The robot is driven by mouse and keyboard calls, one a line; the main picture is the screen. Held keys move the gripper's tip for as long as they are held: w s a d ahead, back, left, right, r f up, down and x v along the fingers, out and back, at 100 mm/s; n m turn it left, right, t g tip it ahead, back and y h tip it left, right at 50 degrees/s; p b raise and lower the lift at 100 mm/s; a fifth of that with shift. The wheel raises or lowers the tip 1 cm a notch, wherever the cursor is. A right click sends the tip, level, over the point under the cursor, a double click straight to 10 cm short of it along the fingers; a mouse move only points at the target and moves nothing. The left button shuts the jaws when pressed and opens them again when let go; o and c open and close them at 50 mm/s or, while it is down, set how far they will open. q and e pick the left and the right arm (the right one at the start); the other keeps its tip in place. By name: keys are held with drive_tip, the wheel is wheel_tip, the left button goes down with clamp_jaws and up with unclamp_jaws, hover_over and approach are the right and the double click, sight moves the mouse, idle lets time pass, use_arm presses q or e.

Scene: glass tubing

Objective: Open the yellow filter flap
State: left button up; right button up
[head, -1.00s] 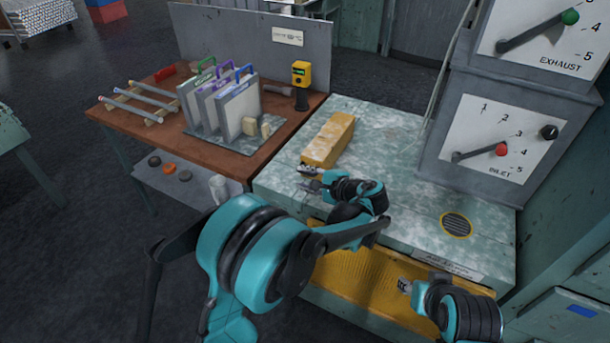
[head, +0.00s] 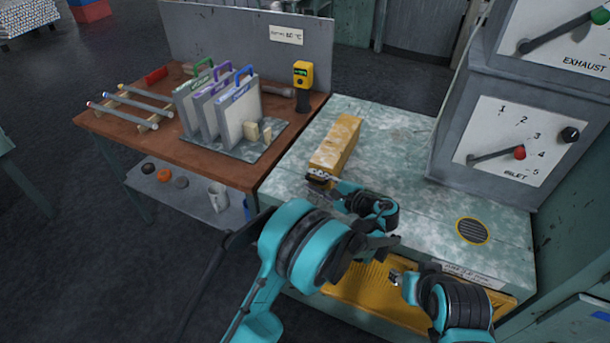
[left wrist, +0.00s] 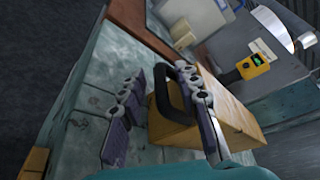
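A long yellow box-shaped flap (head: 337,143), dusty on top, sits on the pale green cabinet top. The left wrist view shows a black loop handle (left wrist: 172,95) on the near end of the box (left wrist: 235,120). My left gripper (head: 318,179) is at this near end. Its fingers (left wrist: 165,112) are apart; the right one overlaps the handle in the picture, and I cannot tell if they touch. My right gripper (head: 396,278) is low in front, by a yellow panel (head: 365,295) on the cabinet's front. Its fingers are too small to read.
A grey gauge housing (head: 505,150) with levers stands at the right of the cabinet top (head: 415,150). A round yellow-rimmed vent (head: 472,231) is near its front right. A brown bench (head: 165,143) with upright panels and a yellow handheld device (head: 303,75) adjoins at left.

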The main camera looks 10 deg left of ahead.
use_arm(q)
drive_tip(key=shift+a, duration=0.1)
drive_tip(key=shift+r, duration=0.1)
clamp_jaws()
drive_tip(key=w+d+r+m+g+p, duration=0.1)
drive_tip(key=w+r+m+p, duration=0.1)
drive_tip(key=w+r+p, duration=0.3)
drive_tip(key=w+d+r+m+g+p, duration=0.1)
drive_tip(key=w+r+p, duration=0.3)
drive_tip(key=r, duration=0.9)
drive_tip(key=shift+w+d+r+m+g+p, duration=0.35)
drive_tip(key=shift+d+m+p, duration=0.2)
drive_tip(key=shift+p, duration=1.1)
